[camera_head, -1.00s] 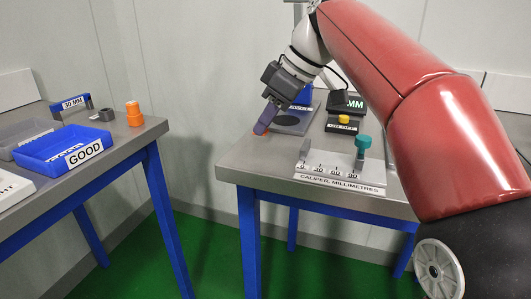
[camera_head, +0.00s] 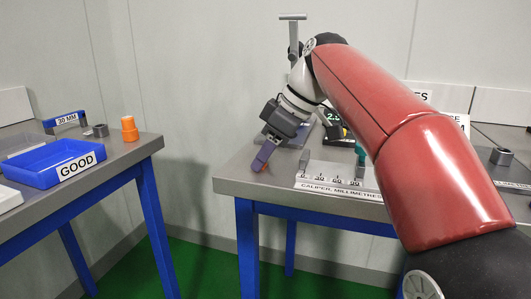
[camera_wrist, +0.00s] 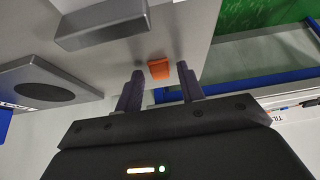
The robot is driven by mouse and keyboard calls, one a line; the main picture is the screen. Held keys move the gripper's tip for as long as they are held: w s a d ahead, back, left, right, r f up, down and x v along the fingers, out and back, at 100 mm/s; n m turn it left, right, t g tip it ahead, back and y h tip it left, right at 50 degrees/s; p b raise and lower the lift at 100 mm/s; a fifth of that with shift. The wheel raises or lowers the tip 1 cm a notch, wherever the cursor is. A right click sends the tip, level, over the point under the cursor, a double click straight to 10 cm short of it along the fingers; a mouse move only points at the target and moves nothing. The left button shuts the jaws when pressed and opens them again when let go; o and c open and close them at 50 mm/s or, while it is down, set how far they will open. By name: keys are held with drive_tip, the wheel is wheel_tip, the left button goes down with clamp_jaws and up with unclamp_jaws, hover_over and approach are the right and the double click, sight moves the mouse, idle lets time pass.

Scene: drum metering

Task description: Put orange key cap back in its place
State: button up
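A small orange piece, likely the key cap (camera_wrist: 159,69), lies on the grey table top near its edge in the wrist view. It sits between and just past my two dark fingertips, with a gap on each side. In the head view a bit of orange shows at the fingertips. My gripper (camera_wrist: 160,78) is open and points down at the table's front left corner in the head view (camera_head: 261,165). The caliper stand (camera_head: 340,181), labelled in millimetres, is just right of my gripper. A dark display box (camera_head: 335,122) behind is mostly hidden by my arm.
A grey plate with a dark disc (camera_wrist: 45,92) lies beside the gripper. A grey block (camera_wrist: 100,25) is close by in the wrist view. On the separate left table are a blue GOOD tray (camera_head: 40,172), an orange stepped object (camera_head: 129,128) and a grey ring (camera_head: 101,130).

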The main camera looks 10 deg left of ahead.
drive_tip(key=shift+o, duration=0.3)
drive_tip(key=shift+d+r, duration=0.1)
drive_tip(key=shift+r, duration=0.35)
drive_tip(key=p+v, duration=0.4)
drive_tip(key=v, duration=0.7)
drive_tip(key=shift+d+r+p, duration=0.15)
drive_tip(key=shift+r+p, duration=0.05)
drive_tip(key=shift+p, duration=0.1)
